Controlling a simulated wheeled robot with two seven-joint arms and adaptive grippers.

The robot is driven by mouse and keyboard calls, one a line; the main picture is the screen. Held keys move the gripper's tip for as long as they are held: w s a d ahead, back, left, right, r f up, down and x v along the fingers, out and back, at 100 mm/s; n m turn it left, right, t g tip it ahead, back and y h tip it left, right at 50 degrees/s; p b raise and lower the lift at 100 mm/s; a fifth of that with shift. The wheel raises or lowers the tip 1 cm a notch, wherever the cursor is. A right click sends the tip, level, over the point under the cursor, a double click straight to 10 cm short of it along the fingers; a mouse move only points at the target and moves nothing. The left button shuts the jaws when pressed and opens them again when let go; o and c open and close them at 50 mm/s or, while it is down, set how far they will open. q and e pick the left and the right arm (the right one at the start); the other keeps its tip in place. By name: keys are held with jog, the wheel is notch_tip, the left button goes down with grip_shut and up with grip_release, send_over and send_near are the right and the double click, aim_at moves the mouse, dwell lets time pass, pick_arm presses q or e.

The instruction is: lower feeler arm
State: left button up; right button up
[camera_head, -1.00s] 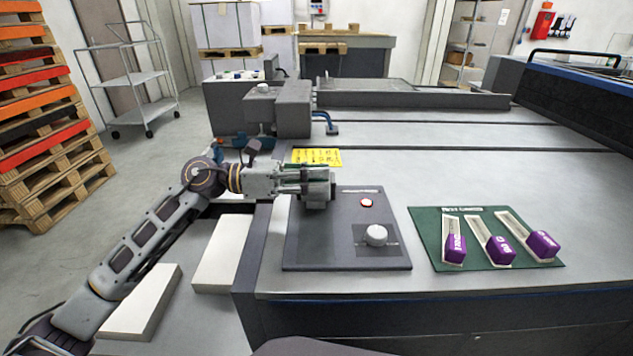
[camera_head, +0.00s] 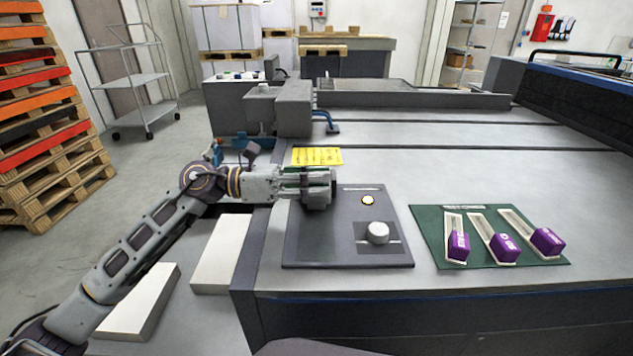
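A dark grey control panel (camera_head: 330,246) lies on the front left of the machine bed. My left gripper (camera_head: 320,188) is over the panel's upper left part, pointing right. Its fingers overlap in this view, so I cannot tell whether they are open or grip anything. I cannot tell for sure which part is the feeler arm; a blue bent handle (camera_head: 327,121) sticks out of the grey block (camera_head: 284,108) behind the gripper. My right gripper is out of view.
A yellow label (camera_head: 317,156) lies behind the panel. A green mat (camera_head: 430,230) with several purple-ended tools is to the right. White stacks (camera_head: 222,254) stand left of the bed. The bed behind the mat is clear.

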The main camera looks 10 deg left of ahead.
pick_arm(q)
jog(key=shift+o, duration=1.4)
jog(key=shift+s+d+f, duration=0.15)
jog(key=shift+s+f, duration=0.25)
jog(key=shift+w+f, duration=0.1)
jog(key=shift+w, duration=0.05)
jog(key=shift+a, duration=0.45)
jog(key=v, duration=0.7)
jog(key=shift+a, duration=0.2)
jog(key=shift+s+a+r, duration=0.15)
jog(key=shift+a, duration=0.5)
jog(key=shift+s+a+r, duration=0.15)
jog(key=shift+a+r, duration=0.05)
jog(key=shift+a, duration=0.45)
jog(key=shift+s+a+r, duration=0.15)
jog(key=shift+a, duration=0.5)
